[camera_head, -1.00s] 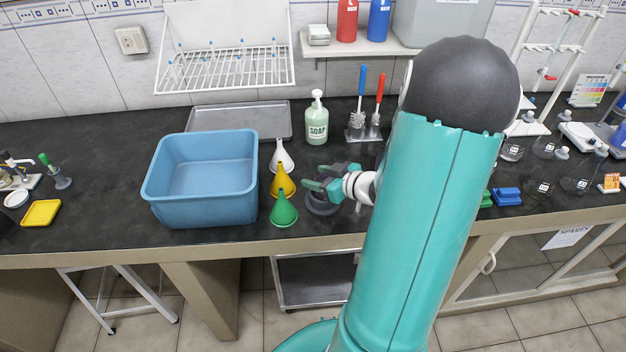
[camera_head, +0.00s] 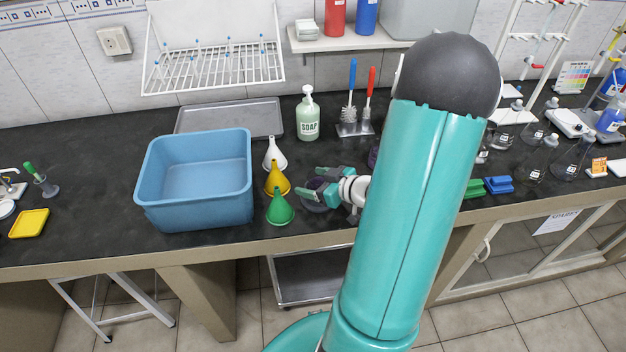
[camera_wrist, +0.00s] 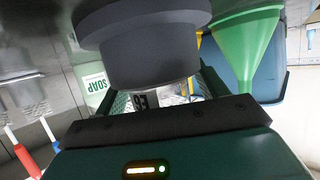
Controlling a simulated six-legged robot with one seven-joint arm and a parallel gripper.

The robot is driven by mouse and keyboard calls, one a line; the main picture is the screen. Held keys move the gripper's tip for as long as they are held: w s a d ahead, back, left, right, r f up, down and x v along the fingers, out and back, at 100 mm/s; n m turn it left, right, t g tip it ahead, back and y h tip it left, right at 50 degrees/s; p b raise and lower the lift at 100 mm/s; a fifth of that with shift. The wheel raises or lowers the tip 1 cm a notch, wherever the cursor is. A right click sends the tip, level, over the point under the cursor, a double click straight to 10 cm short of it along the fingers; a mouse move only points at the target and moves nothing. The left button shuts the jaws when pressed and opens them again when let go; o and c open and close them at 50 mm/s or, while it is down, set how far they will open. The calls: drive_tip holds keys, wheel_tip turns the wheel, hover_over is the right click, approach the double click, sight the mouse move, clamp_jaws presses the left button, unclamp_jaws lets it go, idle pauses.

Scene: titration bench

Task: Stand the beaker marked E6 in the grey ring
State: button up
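The dark grey ring (camera_wrist: 140,50) fills the upper middle of the upside-down wrist view. In the head view the ring (camera_head: 316,206) stands near the bench's front edge, right of the green funnel. My gripper (camera_head: 318,184) is low over it, one finger on each side of the beaker. The beaker's E6 label (camera_wrist: 140,101) shows upside down between the fingers in the wrist view. The clear glass is hard to make out, and the ring and palm hide much of it. The fingers stand apart at about the beaker's width. I cannot tell whether its base rests in the ring.
White, yellow and green funnels (camera_head: 280,209) stand close to the left, beside a blue basin (camera_head: 195,205). A soap bottle (camera_head: 308,116) and brushes (camera_head: 353,100) stand behind. Blue and green blocks (camera_head: 498,185) and several labelled flasks are right of my arm.

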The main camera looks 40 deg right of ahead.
drive_tip(key=shift+s+r, duration=0.15)
drive_tip(key=shift+r, duration=0.25)
drive_tip(key=v, duration=1.2)
drive_tip(key=w+d+r+g+h, duration=0.1)
drive_tip(key=w+r+h, duration=0.55)
drive_tip(key=w, duration=0.25)
drive_tip(key=w+a+r+m+g+h, duration=0.2)
drive_tip(key=w+a+r, duration=0.1)
drive_tip(key=a+r, duration=0.35)
drive_tip(key=s+a+r+g+y, duration=0.1)
drive_tip(key=s+a+y, duration=0.1)
drive_tip(key=a, duration=0.6)
drive_tip(key=s+a+r+g+y, duration=0.1)
drive_tip(key=s+a+g+y, duration=0.1)
drive_tip(key=s+a, duration=0.3)
drive_tip(key=s+a+r+g+y, duration=0.1)
drive_tip(key=s+a, duration=0.3)
drive_tip(key=a, duration=0.7)
drive_tip(key=shift+s+g+y, duration=0.25)
drive_tip(key=shift+g+y, duration=0.05)
drive_tip(key=shift+y, duration=0.15)
